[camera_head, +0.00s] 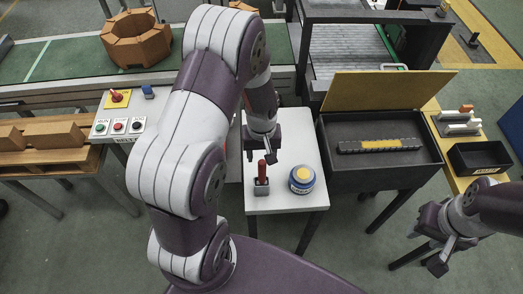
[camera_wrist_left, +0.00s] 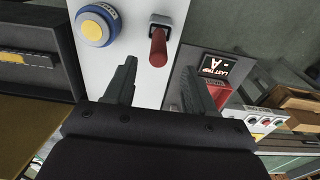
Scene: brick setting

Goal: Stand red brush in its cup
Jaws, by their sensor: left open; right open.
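The red brush (camera_head: 262,170) stands upright with its lower end in a small grey cup (camera_head: 261,190) on the white table (camera_head: 295,139). In the left wrist view the brush (camera_wrist_left: 159,48) points toward the camera out of the cup (camera_wrist_left: 161,19). My left gripper (camera_head: 261,157) is open just behind the brush's top. In its wrist view the brush lies ahead of the gap between the fingertips (camera_wrist_left: 159,65), with no grip on it. My right gripper (camera_head: 426,248) is open and empty at the lower right, away from the table.
A blue jar with a yellow lid (camera_head: 302,180) stands right of the cup, close by. A dark open box (camera_head: 380,177) with a yellow lid is further right. A control panel (camera_head: 118,127) with buttons is left. A red container (camera_wrist_left: 219,93) shows beside the table in the wrist view.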

